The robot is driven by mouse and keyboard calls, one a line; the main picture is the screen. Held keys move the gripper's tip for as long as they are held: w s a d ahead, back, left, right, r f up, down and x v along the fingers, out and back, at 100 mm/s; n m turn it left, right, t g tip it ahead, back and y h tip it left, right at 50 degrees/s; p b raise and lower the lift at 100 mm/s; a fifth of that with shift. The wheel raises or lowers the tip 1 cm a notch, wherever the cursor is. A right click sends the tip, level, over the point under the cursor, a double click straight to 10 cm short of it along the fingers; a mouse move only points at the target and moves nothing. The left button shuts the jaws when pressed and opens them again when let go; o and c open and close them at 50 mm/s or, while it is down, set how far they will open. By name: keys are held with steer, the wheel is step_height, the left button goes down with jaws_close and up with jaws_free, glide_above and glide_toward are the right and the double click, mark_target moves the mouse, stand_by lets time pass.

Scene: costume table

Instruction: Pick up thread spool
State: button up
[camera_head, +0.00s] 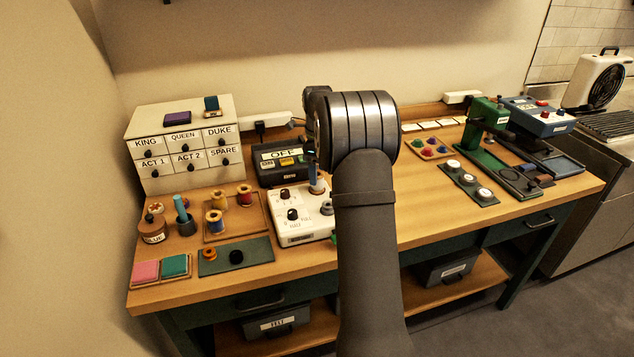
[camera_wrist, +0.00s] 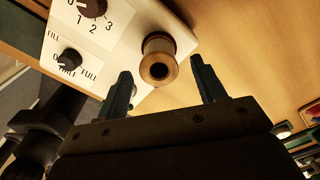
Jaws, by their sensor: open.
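Three thread spools stand in the wooden tray (camera_head: 236,232) left of the white machine in the head view: a yellow-and-red one (camera_head: 218,200), a red one (camera_head: 245,195) and a blue-and-yellow one (camera_head: 214,222). In the wrist view, a spool-like cylinder (camera_wrist: 158,58) with a tan flanged end and dark centre hole is on or beside the white machine (camera_wrist: 95,45). I cannot tell whether it is a thread spool. My gripper (camera_wrist: 162,88) is open, its fingers apart and empty, with the cylinder just beyond the gap. In the head view my arm hides most of the gripper.
The white dial machine (camera_head: 300,228) stands right of the tray. The drawer cabinet (camera_head: 185,140), glue pot (camera_head: 152,230), green mat (camera_head: 236,256) and dark box labelled OFF (camera_head: 280,165) are near. Green and blue machines fill the right.

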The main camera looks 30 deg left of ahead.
mark_target(319, 178)
step_height(319, 178, down, 4)
steer(key=shift+d+r, duration=0.1)
steer(key=shift+r, duration=0.05)
steer(key=c, duration=1.1)
steer(key=shift+o, duration=0.2)
steer(key=shift+r, duration=0.15)
